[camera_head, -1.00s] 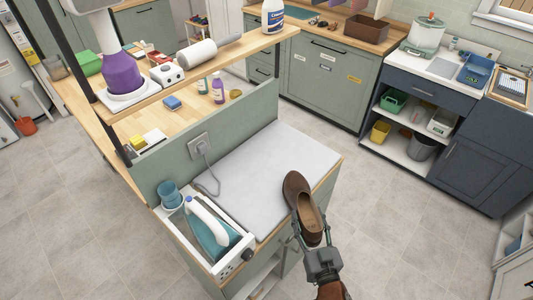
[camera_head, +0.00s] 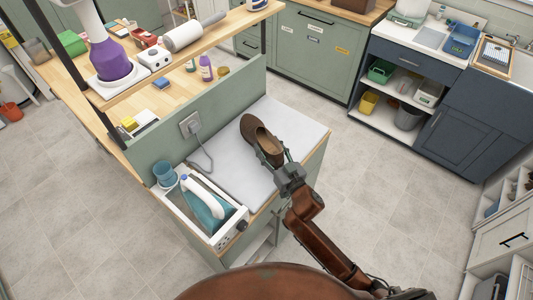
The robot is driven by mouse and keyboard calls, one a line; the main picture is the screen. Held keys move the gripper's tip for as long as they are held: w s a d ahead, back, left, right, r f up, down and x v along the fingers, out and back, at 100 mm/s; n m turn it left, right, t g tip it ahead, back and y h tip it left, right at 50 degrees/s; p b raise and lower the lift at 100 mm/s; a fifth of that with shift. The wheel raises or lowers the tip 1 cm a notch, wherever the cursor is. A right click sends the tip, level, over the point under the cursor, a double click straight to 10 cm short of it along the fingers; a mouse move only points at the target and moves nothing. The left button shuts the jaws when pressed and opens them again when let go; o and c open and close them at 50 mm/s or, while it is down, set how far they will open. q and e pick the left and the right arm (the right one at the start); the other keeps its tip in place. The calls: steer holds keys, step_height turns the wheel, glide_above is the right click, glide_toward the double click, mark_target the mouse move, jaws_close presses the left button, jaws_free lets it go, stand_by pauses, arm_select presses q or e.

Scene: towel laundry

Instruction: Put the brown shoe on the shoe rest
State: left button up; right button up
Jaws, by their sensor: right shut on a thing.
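The brown shoe (camera_head: 258,137) is over the white padded top (camera_head: 240,172) of the green cabinet, its toe pointing up and left in the picture. My right gripper (camera_head: 275,160) is shut on the shoe at its heel end. I cannot tell whether the sole touches the padded top or is just above it. No separate shoe rest can be made out with certainty. My left gripper is not in view.
A socket with a grey cord (camera_head: 205,155) is on the green panel. Most of the padded top is clear.

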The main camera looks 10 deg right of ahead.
steer(key=shift+f, duration=0.65)
step_height(320, 180, down, 4)
steer(key=shift+r+b, duration=0.2)
steer(key=shift+b, duration=0.45)
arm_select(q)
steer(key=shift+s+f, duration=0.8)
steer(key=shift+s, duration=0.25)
arm_select(e)
steer(key=shift+r, duration=0.1)
steer(key=o, duration=1.1)
steer(key=shift+c, duration=0.2)
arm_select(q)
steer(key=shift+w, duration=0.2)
arm_select(e)
steer(key=o, duration=0.4)
steer(key=shift+s, duration=0.1)
